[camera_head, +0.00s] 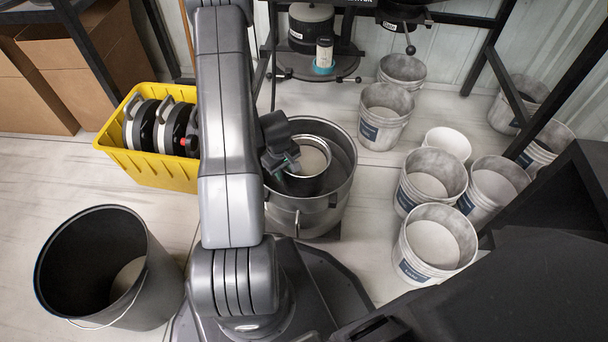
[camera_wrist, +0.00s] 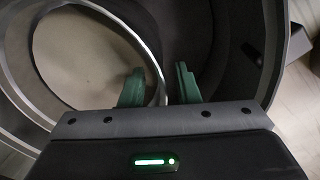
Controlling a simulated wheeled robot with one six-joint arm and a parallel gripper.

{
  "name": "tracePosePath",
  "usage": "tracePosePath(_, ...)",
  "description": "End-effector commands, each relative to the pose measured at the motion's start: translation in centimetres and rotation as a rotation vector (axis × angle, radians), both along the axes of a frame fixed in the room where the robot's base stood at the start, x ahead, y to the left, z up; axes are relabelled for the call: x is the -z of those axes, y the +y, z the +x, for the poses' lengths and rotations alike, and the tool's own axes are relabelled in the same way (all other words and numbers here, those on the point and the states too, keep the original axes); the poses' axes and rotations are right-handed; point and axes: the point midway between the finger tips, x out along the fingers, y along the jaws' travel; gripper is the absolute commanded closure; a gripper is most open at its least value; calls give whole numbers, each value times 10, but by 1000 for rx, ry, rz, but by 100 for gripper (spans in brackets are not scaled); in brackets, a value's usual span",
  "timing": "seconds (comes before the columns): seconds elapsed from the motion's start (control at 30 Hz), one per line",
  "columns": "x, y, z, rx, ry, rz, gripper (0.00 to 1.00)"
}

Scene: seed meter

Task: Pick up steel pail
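A small round steel pail (camera_head: 328,163) with a bright rim sits inside a larger grey steel pot (camera_head: 347,187). My gripper (camera_head: 289,164) reaches down over the pail's left rim. In the wrist view, the gripper's two green fingers (camera_wrist: 160,87) are apart. The pail's thin bright rim (camera_wrist: 151,45) passes between them, with the left finger on the pail's inner side and the right finger outside it. A gap shows beside the rim, so it does not look clamped. My arm hides part of the pot's left side in the head view.
A yellow crate (camera_head: 150,170) holding black-and-white round parts stands left. A dark bucket (camera_head: 165,287) stands at lower left. Several whitish buckets (camera_head: 412,260) stand at right. A black metal frame (camera_head: 268,60) rises behind the pot. Pale floor (camera_head: 345,262) shows between.

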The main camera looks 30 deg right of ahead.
Motion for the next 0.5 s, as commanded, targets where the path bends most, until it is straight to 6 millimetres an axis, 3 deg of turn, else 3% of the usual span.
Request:
tracePosePath(0.23, 2, 0, 1, 0, -1, -1, 71)
tracePosePath(0.37, 2, 0, 0, 0, -1, -1, 97)
tracePosePath(0.5, 2, 0, 0, 0, -1, -1, 100)
